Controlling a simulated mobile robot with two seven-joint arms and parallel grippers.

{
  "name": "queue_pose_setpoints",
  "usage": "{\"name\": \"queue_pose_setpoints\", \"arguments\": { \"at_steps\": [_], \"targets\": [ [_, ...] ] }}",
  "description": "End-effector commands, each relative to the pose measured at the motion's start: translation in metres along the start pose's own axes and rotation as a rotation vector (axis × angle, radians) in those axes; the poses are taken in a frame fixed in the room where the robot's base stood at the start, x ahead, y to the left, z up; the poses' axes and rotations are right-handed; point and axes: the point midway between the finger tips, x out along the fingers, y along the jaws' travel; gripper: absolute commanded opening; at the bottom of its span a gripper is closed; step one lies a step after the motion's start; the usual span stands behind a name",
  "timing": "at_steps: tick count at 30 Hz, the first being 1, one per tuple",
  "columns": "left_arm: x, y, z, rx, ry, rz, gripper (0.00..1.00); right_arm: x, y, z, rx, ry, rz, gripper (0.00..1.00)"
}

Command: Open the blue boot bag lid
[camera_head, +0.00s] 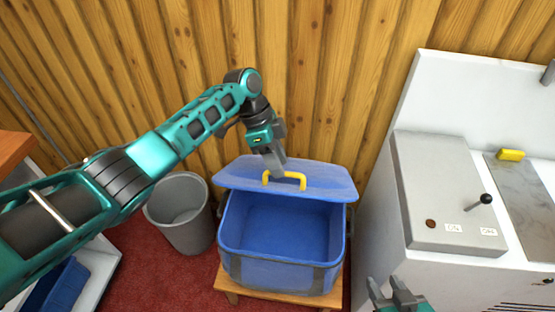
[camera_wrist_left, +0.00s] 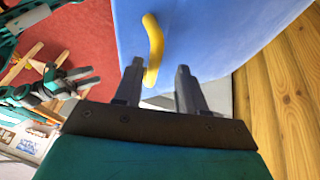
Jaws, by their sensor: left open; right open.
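The blue boot bag (camera_head: 283,272) stands on a small wooden stool, and its inside shows empty and blue. Its lid (camera_head: 325,180) is raised and tilted back toward the wood wall. A yellow handle (camera_head: 290,177) is on the lid. My left gripper (camera_head: 277,170) is open at the lid, right by the handle. In the left wrist view the handle (camera_wrist_left: 153,50) is by the left fingertip, and the lid (camera_wrist_left: 210,35) fills the area beyond the fingers. I cannot tell whether they touch. My right gripper (camera_head: 393,297) is open and empty at the bottom edge, right of the bag.
A grey bin (camera_head: 182,213) stands left of the bag on red carpet (camera_head: 150,275). A white machine (camera_head: 375,230) with a grey box (camera_head: 440,190) and black-knobbed lever stands close on the right. The wood-panelled wall (camera_head: 320,90) is right behind the bag.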

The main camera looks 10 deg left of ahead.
Motion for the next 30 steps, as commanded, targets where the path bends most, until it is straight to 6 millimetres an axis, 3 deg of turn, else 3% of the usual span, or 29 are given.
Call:
{"name": "queue_pose_setpoints", "arguments": {
  "at_steps": [12, 18, 30],
  "targets": [
    [-0.083, -0.001, 0.000, 0.000, 0.001, -0.007, 0.40, -0.002, 0.000, -0.003, 0.000, -0.001, 0.000, 0.43],
    [-0.115, -0.001, 0.000, 0.000, 0.000, -0.005, 0.40, -0.002, 0.000, -0.003, 0.000, -0.001, 0.000, 0.43],
    [-0.127, 0.000, 0.000, 0.000, 0.000, -0.003, 0.40, -0.002, 0.000, -0.003, 0.000, -0.001, 0.000, 0.43]
  ]
}}
